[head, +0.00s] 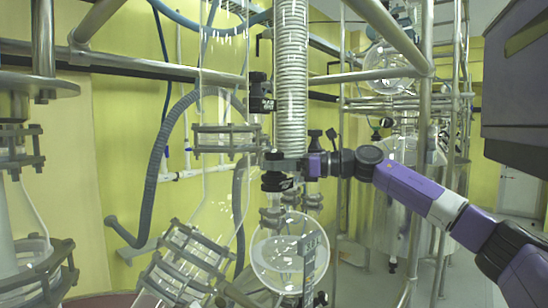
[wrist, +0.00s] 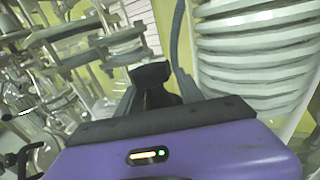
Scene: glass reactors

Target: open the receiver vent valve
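The round glass receiver flask (head: 290,258) hangs at the lower middle of the head view. Above it stand black valve parts (head: 277,182) on the glass neck; which of them is the vent valve is not clear. My gripper (head: 284,165) reaches in from the right, level, with its tip at these black parts. In the wrist view a black knob (wrist: 152,76) shows just beyond the purple gripper body, close in front of it. The fingertips are dark and mostly hidden, so I cannot tell whether they touch or hold the knob.
A coiled glass condenser (head: 291,75) rises directly above my gripper and fills the right of the wrist view (wrist: 255,50). Another black valve (head: 261,92) sits higher up. Clamped glass flanges (head: 186,262), a grey hose (head: 155,165) and metal posts (head: 424,130) crowd the area.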

